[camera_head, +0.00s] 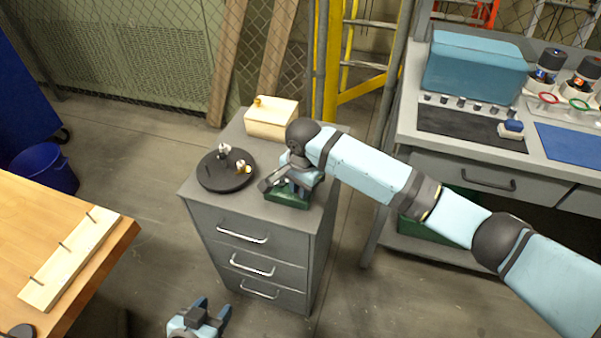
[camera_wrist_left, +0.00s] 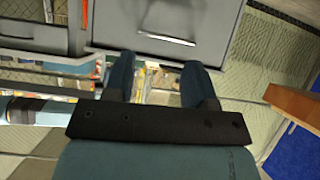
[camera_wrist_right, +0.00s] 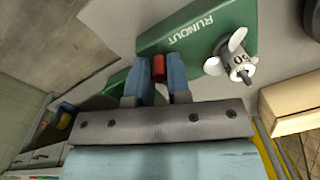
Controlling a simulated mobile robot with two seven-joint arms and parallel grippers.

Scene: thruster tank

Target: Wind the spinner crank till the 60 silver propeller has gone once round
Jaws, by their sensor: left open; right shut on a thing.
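The green spinner base (camera_head: 287,200), lettered RUNOUT, sits on the grey cabinet under my right gripper (camera_head: 277,183). It fills much of the right wrist view (camera_wrist_right: 185,38). A silver propeller (camera_wrist_right: 238,58) with a marked hub is mounted on it; I cannot read the number surely. The red crank knob (camera_wrist_right: 159,68) is between my right fingers, which are shut on it. My arm and hand hide the crank and propeller in the head view. My left gripper (camera_head: 213,306) is open and empty, low in front of the cabinet, with drawers beyond it in the left wrist view.
A black round tray (camera_head: 212,181) with a silver propeller (camera_head: 224,151) and a brass-coloured part (camera_head: 243,168) stands left of the spinner. A wooden box (camera_head: 272,121) is behind. A wooden table (camera_head: 105,258) is at left, a workbench (camera_head: 400,150) at right.

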